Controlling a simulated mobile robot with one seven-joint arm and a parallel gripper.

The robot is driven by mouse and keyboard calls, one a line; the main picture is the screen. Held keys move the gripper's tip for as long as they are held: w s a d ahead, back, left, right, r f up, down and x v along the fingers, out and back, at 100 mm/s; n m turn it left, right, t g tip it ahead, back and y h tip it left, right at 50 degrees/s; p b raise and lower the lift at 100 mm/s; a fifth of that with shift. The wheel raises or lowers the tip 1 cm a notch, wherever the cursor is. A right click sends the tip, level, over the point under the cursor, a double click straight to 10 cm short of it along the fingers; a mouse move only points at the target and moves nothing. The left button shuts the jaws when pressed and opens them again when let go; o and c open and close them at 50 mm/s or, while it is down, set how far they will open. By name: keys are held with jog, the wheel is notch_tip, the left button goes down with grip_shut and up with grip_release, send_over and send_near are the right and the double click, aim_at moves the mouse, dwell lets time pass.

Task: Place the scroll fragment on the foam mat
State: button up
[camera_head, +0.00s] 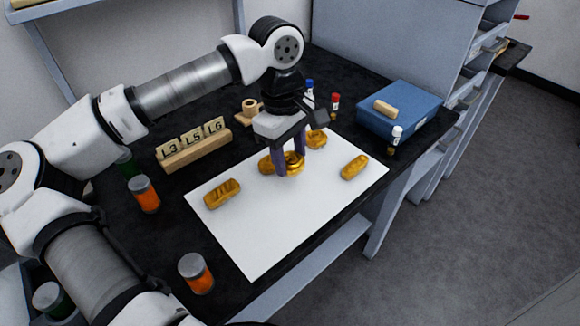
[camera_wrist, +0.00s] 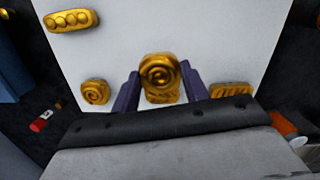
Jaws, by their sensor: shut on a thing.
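My gripper (camera_head: 291,164) is shut on a gold scroll fragment (camera_wrist: 158,72) with a spiral relief, one finger on each side of it in the wrist view. In the head view the fragment (camera_head: 294,159) is partly hidden by the fingers. It is over the middle of a flat white sheet (camera_head: 262,235), which looks like the foam mat; whether it touches the sheet I cannot tell. More gold (camera_head: 267,164) shows just left of the fingers, possibly a separate piece.
Other gold pieces lie on the sheet: ridged (camera_head: 222,193), round (camera_head: 316,139), beaded (camera_head: 355,167). A blue box (camera_head: 402,121) stands behind right, vials (camera_head: 335,103) behind. A labelled wooden rack (camera_head: 195,151) and orange jars (camera_head: 145,194) stand left. The sheet's front is clear.

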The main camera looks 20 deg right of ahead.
aim_at(290, 182)
jog(key=shift+f, duration=2.15)
jog(key=shift+f, duration=0.15)
jog(key=o, duration=1)
jog(key=r, duration=0.4)
jog(key=w+r, duration=0.1)
jog(key=r, duration=0.3)
jog(key=r+b, duration=0.1)
jog(key=r, duration=0.3)
jog(key=shift+w+a+r, duration=0.15)
jog(key=shift+a, duration=0.2)
